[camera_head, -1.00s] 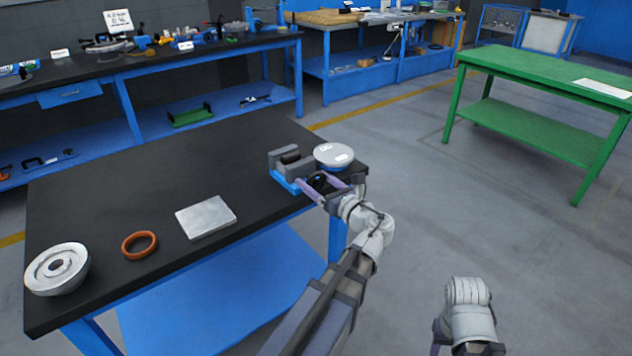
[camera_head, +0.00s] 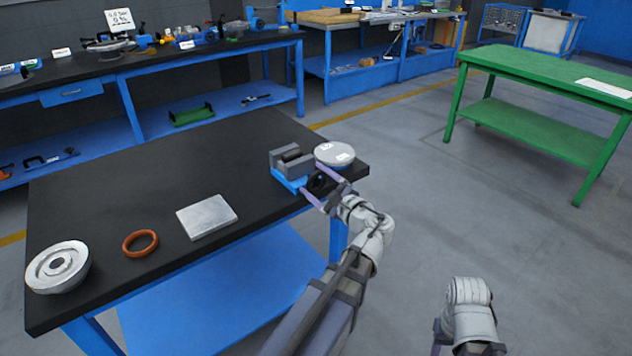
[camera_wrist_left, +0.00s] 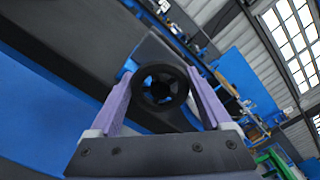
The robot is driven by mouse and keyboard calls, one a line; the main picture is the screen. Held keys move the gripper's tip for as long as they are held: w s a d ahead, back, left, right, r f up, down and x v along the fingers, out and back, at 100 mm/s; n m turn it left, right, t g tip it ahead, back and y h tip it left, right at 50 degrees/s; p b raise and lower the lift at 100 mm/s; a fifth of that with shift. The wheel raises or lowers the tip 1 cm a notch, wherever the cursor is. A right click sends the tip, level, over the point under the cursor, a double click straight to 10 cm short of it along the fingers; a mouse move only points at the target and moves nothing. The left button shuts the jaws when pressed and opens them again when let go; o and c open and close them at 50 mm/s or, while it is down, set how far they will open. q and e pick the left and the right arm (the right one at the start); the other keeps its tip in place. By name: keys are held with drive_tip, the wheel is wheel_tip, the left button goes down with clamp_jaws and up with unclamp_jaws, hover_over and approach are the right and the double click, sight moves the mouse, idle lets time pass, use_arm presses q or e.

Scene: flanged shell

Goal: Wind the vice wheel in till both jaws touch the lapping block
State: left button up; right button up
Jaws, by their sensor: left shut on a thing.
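The small vice (camera_head: 279,177) has grey jaws and a blue base and stands near the right end of the black table. A dark piece, apparently the lapping block (camera_head: 291,155), sits between the jaws; I cannot tell whether both jaws touch it. The black vice wheel (camera_head: 318,181) faces the table's front edge. My left gripper (camera_head: 320,184) has its purple fingers on either side of the wheel and is shut on it. The wrist view shows the wheel (camera_wrist_left: 161,88) as a dark ring between both fingers.
A flat silver plate (camera_head: 207,217), an orange ring (camera_head: 140,243) and a flanged metal part (camera_head: 57,267) lie to the left. The table's middle is clear.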

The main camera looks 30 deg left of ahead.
use_arm(q)
drive_tip(key=shift+s+f+n, duration=0.1)
drive_tip(key=shift+n, duration=2.1)
drive_tip(key=o, duration=1.2)
